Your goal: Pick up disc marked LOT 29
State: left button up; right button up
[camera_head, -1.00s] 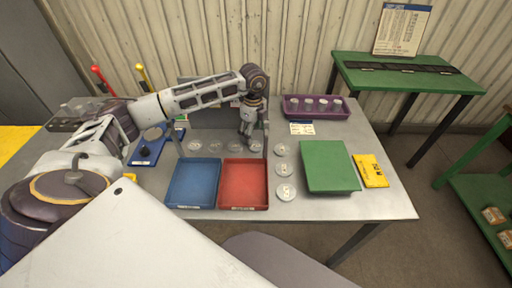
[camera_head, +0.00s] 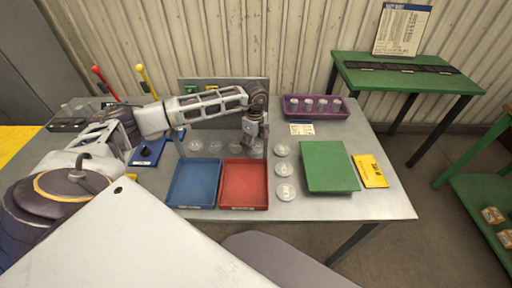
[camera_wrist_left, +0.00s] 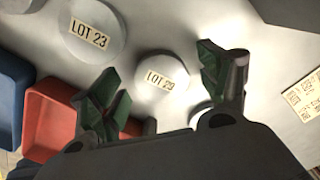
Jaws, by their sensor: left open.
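The disc marked LOT 29 (camera_wrist_left: 160,82) is a pale round disc with a cream label, lying flat on the grey table; its last digit is slightly blurred. A disc marked LOT 23 (camera_wrist_left: 92,30) lies to the left. My right gripper is not in view.
A blue tray (camera_head: 193,205) and a red tray (camera_head: 244,206) stand in front of the row. Several discs (camera_head: 284,168) line up to the right, beside a green board (camera_head: 328,167). A purple tray (camera_head: 316,114) holds several cylinders. An upright grey panel (camera_head: 200,88) stands behind.

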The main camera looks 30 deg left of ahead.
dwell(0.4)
pick_arm(q)
jog(key=c, duration=1.4)
